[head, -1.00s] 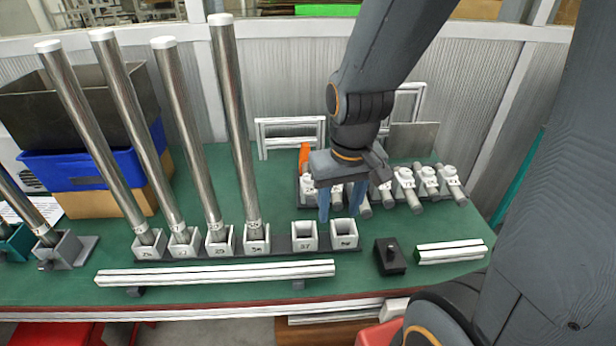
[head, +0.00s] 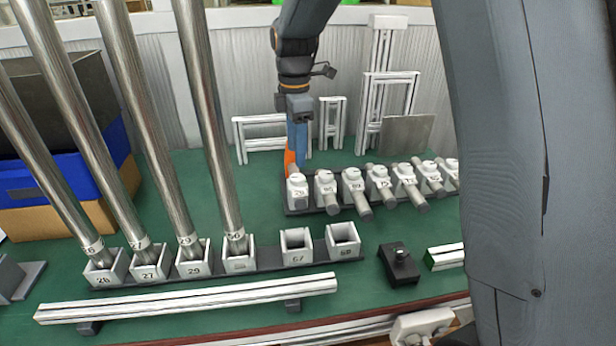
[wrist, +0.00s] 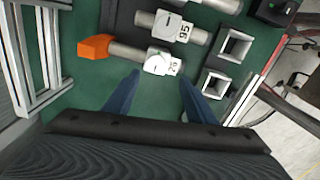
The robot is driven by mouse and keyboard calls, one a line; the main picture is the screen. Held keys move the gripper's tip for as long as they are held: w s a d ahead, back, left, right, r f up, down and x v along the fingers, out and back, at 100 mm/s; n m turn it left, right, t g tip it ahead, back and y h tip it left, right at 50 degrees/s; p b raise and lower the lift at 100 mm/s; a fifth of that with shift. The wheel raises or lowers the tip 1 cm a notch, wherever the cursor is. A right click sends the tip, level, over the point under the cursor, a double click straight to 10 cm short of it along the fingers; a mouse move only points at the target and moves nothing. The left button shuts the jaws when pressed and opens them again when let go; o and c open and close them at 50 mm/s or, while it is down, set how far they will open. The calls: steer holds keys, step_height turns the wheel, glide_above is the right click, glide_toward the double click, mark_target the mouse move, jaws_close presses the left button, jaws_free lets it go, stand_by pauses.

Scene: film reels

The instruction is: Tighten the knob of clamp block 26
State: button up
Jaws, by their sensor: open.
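The white clamp block (head: 297,190) at the left end of the back row has a small label that seems to read 26. In the wrist view this block (wrist: 160,63) lies just beyond my fingertips, with a grey shaft running left to an orange knob (wrist: 95,47). In the head view the orange knob (head: 290,163) is partly hidden behind my fingers. My gripper (head: 298,150) points down at the back-left end of the row. In the wrist view my gripper (wrist: 160,88) is open, with only green table between its fingertips.
Other clamp blocks (head: 352,185) stand close along the row to the right. In front are two empty square sockets (head: 342,240) and tall steel tubes (head: 215,130) in numbered sockets. White frames (head: 260,135) stand close behind. A black block (head: 400,265) lies at front right.

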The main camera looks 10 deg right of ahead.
mark_target(296, 177)
steer(key=shift+w+f+n, duration=0.3)
steer(key=shift+w+n, duration=0.1)
steer(key=shift+w, duration=0.1)
step_height(296, 177, down, 7)
steer(key=shift+d+f+p, duration=0.1)
steer(key=shift+f+p, duration=0.05)
steer(key=shift+p, duration=0.3)
steer(key=shift+c, duration=0.4)
steer(key=c, duration=1)
steer(key=shift+o, duration=0.2)
steer(key=shift+a, duration=0.3)
steer(key=shift+d, duration=0.15)
